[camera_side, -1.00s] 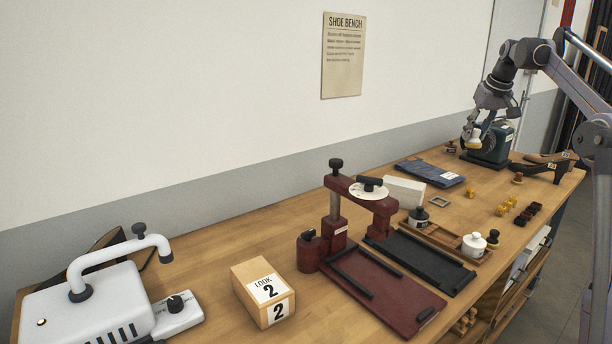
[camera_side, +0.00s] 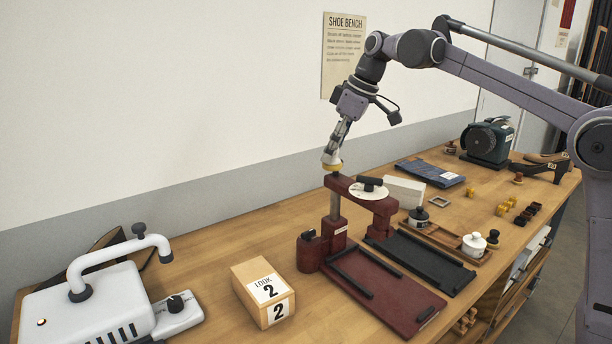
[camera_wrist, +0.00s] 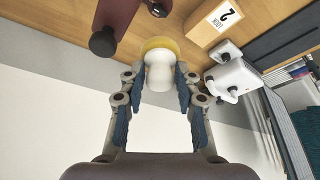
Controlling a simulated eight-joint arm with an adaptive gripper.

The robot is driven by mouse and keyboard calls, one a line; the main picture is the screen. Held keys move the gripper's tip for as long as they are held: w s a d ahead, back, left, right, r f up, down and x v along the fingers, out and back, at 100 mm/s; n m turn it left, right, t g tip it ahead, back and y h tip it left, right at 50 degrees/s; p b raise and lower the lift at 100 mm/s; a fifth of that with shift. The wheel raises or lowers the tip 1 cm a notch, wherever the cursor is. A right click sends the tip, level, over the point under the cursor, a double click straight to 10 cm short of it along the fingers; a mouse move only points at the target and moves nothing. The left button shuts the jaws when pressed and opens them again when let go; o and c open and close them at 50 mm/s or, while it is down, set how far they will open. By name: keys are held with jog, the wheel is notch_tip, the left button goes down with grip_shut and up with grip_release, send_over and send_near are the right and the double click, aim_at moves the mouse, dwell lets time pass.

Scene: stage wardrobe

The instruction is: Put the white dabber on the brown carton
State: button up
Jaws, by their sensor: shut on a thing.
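My gripper (camera_side: 334,157) is shut on the white dabber (camera_side: 331,164), which has a yellowish pad at its lower end. In the wrist view the white dabber (camera_wrist: 160,70) sits between both fingers of my gripper (camera_wrist: 160,88). In the side view it shows in front of or just above the knob of the dark red press, with the exact gap unclear. The brown carton (camera_side: 264,290) stands on the bench at lower left, with "LOOK 2" labels. It also shows in the wrist view (camera_wrist: 203,30), beyond the dabber and to its right.
The dark red press (camera_side: 352,188) stands right of the carton, beneath my gripper. A white machine with a curved arm (camera_side: 95,305) stands left of the carton. Bench top (camera_side: 215,265) behind the carton is clear. Jars and small blocks lie farther right.

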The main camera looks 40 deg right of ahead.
jog(key=s+a+n, duration=0.2)
jog(key=a, duration=0.6)
send_near(252, 278)
jog(key=shift+w+a+f+y, duration=0.1)
jog(key=shift+w+a+y, duration=0.1)
jog(key=shift+w, duration=0.2)
jog(key=shift+w+a+f+y, duration=0.1)
jog(key=shift+w+y, duration=0.1)
jog(key=shift+w, duration=0.25)
jog(key=shift+f, duration=1.95)
jog(key=shift+f, duration=0.15)
jog(key=o, duration=0.9)
